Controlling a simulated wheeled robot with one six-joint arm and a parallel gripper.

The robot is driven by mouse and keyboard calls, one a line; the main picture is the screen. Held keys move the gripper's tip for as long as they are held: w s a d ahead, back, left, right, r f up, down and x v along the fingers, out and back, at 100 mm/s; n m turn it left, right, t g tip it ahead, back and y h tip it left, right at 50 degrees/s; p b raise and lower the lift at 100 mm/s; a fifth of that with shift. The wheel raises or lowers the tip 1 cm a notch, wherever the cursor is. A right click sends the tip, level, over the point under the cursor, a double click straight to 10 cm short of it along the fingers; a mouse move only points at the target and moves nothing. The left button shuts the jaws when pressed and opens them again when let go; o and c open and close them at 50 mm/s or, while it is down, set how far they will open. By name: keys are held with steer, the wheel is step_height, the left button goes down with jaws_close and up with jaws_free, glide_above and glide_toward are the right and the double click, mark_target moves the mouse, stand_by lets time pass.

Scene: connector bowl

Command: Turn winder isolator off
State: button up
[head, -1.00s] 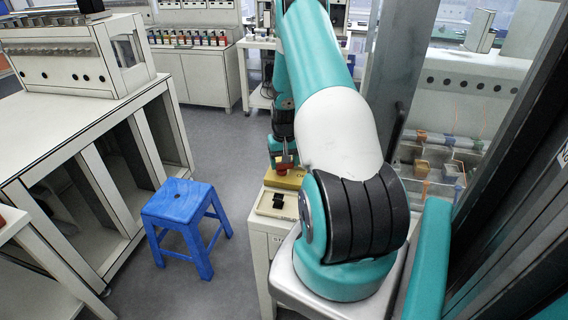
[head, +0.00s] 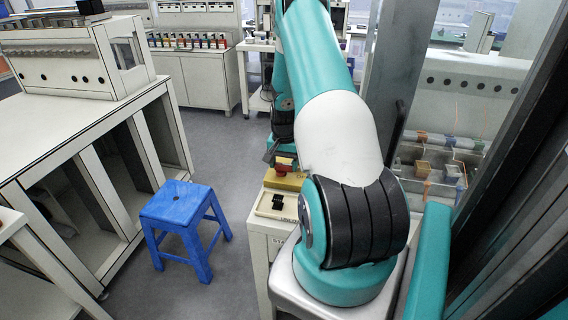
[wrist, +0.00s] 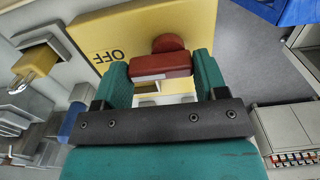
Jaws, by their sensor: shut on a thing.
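The winder isolator is a yellow box (head: 287,182) with a red rotary handle (head: 284,167), on top of a pale cabinet left of my arm's base. In the wrist view the yellow face (wrist: 105,36) carries the word OFF, upside down. My gripper (wrist: 160,72) has its two teal fingers on either side of the red handle bar (wrist: 165,61), shut on it. A round red part shows just beyond the bar. In the head view my arm partly hides the gripper and the box.
A beige plate with a black switch (head: 278,202) lies in front of the yellow box on the cabinet. A blue stool (head: 180,205) stands on the floor to the left. A long bench (head: 95,130) is further left. Dark uprights stand close on the right.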

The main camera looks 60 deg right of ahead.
mark_target(284, 164)
steer(key=shift+d+r, duration=0.1)
steer(key=o, duration=0.9)
steer(key=shift+o, duration=0.2)
step_height(284, 164, up, 17)
steer(key=b, duration=0.2)
steer(key=shift+r, duration=0.2)
